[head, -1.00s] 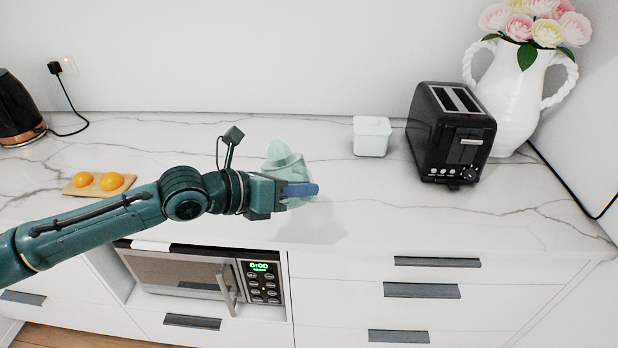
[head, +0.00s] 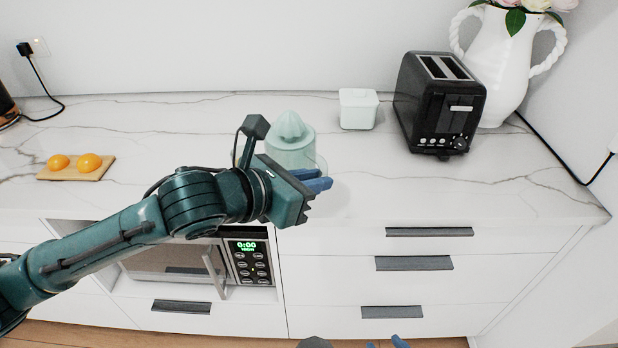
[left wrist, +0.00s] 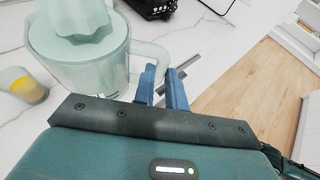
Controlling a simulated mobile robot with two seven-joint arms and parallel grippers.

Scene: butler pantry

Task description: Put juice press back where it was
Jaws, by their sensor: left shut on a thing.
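The juice press (head: 290,152) is pale mint green with a ribbed cone on top. It is upright at the front half of the marble counter in the head view; I cannot tell whether its base fully touches the counter. It also shows large at the upper left of the left wrist view (left wrist: 85,65). My left gripper (head: 322,182) is shut on its handle, with the blue fingers (left wrist: 165,88) around the lower part of the handle. The fingers hide part of the handle. My right gripper (head: 388,344) barely shows at the bottom edge, its blue fingertips apart and empty.
A lidded mint box (head: 358,110), a black toaster (head: 440,105) and a white vase (head: 503,70) stand at the back right. A board (head: 95,173) with two oranges lies left. A microwave (head: 170,262) sits below. The counter right of the press is clear.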

